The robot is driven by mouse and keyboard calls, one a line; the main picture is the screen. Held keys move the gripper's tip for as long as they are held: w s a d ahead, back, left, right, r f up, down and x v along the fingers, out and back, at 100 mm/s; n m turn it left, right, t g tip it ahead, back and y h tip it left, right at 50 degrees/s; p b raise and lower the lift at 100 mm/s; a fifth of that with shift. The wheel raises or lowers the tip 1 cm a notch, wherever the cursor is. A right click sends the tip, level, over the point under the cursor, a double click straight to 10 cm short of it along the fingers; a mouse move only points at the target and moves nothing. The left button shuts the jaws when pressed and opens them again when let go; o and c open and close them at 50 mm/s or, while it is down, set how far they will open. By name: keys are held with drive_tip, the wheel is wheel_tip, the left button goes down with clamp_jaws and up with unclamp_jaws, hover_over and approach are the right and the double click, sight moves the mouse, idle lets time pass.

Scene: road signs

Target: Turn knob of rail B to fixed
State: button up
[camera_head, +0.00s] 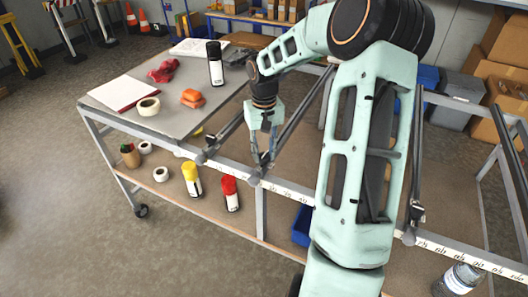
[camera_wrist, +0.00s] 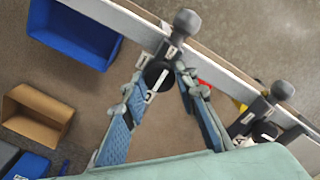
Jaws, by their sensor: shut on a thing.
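My gripper (camera_head: 263,158) reaches down to the front end of the second rail from the left (camera_head: 300,110), which I take as rail B; its tag is too small to read surely. In the wrist view my gripper (camera_wrist: 161,77) has its two blue-padded fingers closed on both sides of a round black knob (camera_wrist: 158,79). The knob has a white pointer line that lies slanted in the picture. A grey ball end (camera_wrist: 187,22) sticks out past the table edge beyond it. I cannot read the markings around the knob.
A neighbouring rail with its own knob and ball end (camera_wrist: 282,90) stands close by. The scale strip (camera_head: 340,205) runs along the front edge. A blue bin (camera_wrist: 75,32) stands below.

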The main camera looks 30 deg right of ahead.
sight(264, 155)
drive_tip(key=m+b, duration=0.2)
drive_tip(key=m, duration=0.2)
drive_tip(key=m+b, duration=0.1)
drive_tip(key=m, duration=0.4)
drive_tip(key=shift+b, duration=0.3)
drive_tip(key=m, duration=0.4)
drive_tip(key=shift+m, duration=2.5)
drive_tip(key=o, duration=1.2)
drive_tip(key=shift+c, duration=0.2)
wheel_tip(264, 155, up, 12)
